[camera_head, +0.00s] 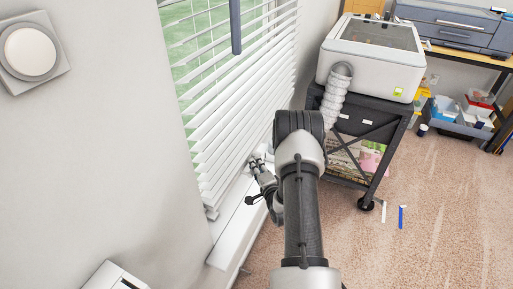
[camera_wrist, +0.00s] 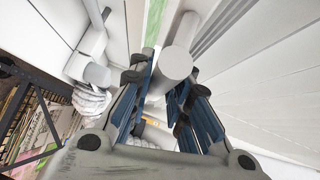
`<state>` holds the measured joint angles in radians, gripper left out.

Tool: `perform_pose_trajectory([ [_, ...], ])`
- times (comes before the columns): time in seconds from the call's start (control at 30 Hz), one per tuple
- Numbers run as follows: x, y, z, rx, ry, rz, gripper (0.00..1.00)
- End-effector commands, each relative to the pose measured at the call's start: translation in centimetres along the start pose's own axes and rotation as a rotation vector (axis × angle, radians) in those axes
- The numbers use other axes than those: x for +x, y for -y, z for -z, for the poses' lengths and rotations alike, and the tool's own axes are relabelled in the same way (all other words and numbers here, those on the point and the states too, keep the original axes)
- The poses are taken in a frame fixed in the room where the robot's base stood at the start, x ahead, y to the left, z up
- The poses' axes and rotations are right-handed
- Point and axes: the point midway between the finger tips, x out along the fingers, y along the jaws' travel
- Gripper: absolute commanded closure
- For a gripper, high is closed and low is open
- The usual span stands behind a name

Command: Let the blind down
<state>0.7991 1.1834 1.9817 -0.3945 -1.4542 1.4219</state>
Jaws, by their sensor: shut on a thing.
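The white slatted blind (camera_head: 235,105) hangs over the window at an angle, its slats spread and green showing between the upper ones. Its lower end is near the white sill (camera_head: 232,215). My gripper (camera_head: 258,163) is low beside the blind, at the end of my dark arm. In the wrist view, my gripper (camera_wrist: 167,82) has its blue-padded fingers on either side of a pale cylinder (camera_wrist: 177,62), shut on it. Whether this cylinder is the blind's pull cannot be told. In the head view my gripper hides what it holds.
A blue-grey bar (camera_head: 235,27) hangs in front of the blind at the top. A black cart (camera_head: 359,128) with a white machine (camera_head: 371,58) and ribbed hose (camera_head: 335,100) stands close to the right of my arm. A round wall knob (camera_head: 29,51) is at left.

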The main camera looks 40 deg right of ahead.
Motion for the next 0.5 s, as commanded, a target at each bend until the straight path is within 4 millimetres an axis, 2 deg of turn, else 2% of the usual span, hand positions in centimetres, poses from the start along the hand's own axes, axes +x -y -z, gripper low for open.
perform_pose_trajectory([
  [0.03,0.2,-1.9,-0.5,0.002,0.006,-0.006,1.0],
  [0.2,0.8,-5.9,-1.0,0.0,0.005,-0.003,1.0],
  [0.3,1.1,-7.6,-1.3,0.0,0.006,-0.003,1.0],
  [0.5,1.4,-9.5,-1.6,-0.001,0.006,-0.001,1.0],
])
